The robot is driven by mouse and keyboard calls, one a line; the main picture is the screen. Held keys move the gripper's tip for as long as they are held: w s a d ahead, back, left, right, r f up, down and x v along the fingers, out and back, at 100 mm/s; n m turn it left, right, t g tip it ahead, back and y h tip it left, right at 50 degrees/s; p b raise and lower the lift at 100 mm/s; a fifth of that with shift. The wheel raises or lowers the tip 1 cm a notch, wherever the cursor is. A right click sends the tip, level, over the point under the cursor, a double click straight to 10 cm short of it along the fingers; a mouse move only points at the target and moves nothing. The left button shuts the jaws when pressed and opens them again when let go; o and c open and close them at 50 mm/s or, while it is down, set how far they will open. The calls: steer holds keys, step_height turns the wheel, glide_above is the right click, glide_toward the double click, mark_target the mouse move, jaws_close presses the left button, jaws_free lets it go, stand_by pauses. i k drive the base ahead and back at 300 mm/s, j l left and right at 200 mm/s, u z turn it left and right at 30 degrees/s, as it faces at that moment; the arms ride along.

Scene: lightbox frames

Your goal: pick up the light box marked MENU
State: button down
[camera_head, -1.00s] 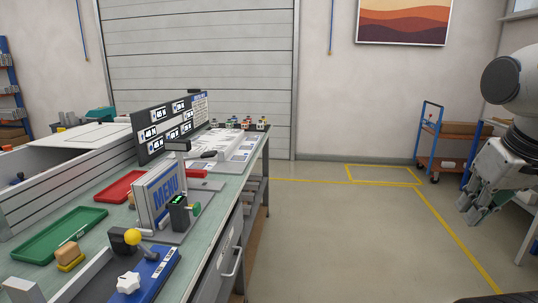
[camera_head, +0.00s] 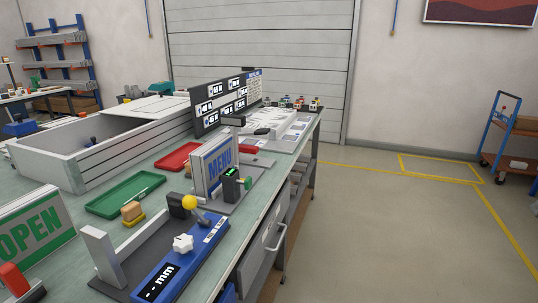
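The light box marked MENU (camera_head: 213,168) stands upright on the workbench, near its right edge, in the head view. It has a white face with blue lettering and a grey frame. A second light box marked OPEN (camera_head: 34,232), with green lettering, stands at the left edge of the view. My gripper is out of view.
The workbench (camera_head: 262,205) also holds a blue measuring fixture (camera_head: 182,262) with a yellow knob, a green tray (camera_head: 125,194), a red tray (camera_head: 177,156), a large grey box (camera_head: 110,150) and a dark display panel (camera_head: 222,104). The floor to the right is clear up to a blue cart (camera_head: 508,140).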

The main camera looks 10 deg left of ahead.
mark_target(211, 160)
steer(key=i+l, duration=0.2)
steer(key=i, duration=0.2)
steer(key=i+l+u, duration=0.3)
steer(key=i, duration=0.2)
steer(key=i+l+u, duration=0.3)
steer(key=i+l, duration=0.2)
steer(key=u, duration=2.05)
